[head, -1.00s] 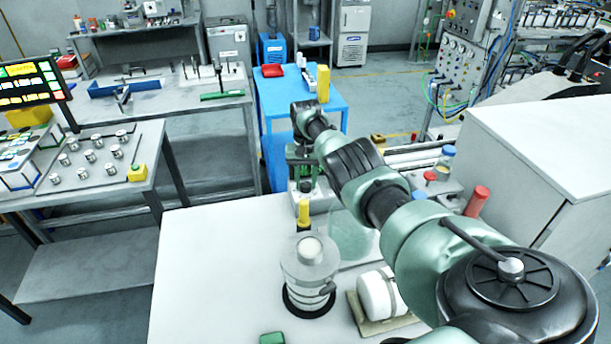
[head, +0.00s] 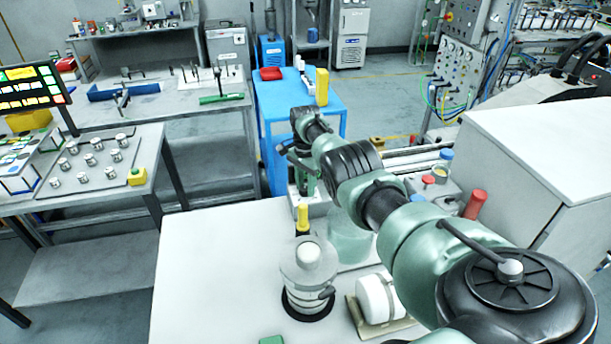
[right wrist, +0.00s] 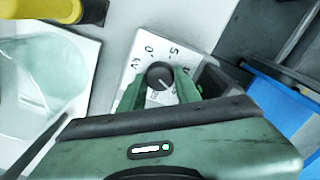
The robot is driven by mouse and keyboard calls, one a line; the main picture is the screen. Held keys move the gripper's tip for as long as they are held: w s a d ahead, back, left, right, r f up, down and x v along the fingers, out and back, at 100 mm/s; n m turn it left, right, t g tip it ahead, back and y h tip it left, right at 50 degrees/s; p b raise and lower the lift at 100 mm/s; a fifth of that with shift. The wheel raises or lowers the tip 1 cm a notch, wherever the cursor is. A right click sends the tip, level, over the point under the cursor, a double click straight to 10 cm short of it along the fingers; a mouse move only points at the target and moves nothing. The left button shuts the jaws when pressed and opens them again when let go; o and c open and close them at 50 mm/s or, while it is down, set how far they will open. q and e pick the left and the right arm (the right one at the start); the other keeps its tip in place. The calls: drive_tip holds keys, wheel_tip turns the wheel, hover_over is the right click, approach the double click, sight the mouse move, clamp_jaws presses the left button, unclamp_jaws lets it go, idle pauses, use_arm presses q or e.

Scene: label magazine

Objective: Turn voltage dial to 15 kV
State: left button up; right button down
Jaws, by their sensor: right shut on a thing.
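The voltage dial (right wrist: 160,74) is a round black knob on a white panel (right wrist: 143,40) with printed figures, among them 0, 5 and kV. A light pointer line shows on the knob, slanting to the lower right in the right wrist view; the exact value it marks is unclear. My right gripper (right wrist: 161,88) is shut on the dial, with a green finger on each side. In the head view my right gripper (head: 304,178) is at the far edge of the white table, and the dial is hidden there. My left gripper is not in view.
A yellow-topped post (head: 303,217) is close to my right gripper. A blue cart (head: 272,112) stands beyond. The table's left part is clear.

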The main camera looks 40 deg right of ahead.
sight(306, 187)
drive_tip(key=shift+w+r+m, duration=0.15)
drive_tip(key=shift+r+m, duration=0.05)
drive_tip(key=shift+m, duration=0.1)
drive_tip(key=c, duration=1.3)
unclamp_jaws()
drive_tip(key=shift+d, duration=0.1)
drive_tip(key=shift+o, duration=1.4)
wheel_tip(306, 187, up, 3)
drive_tip(key=shift+f+p, duration=0.15)
drive_tip(key=shift+p, duration=0.9)
wheel_tip(306, 187, up, 4)
drive_tip(key=shift+r, duration=0.5)
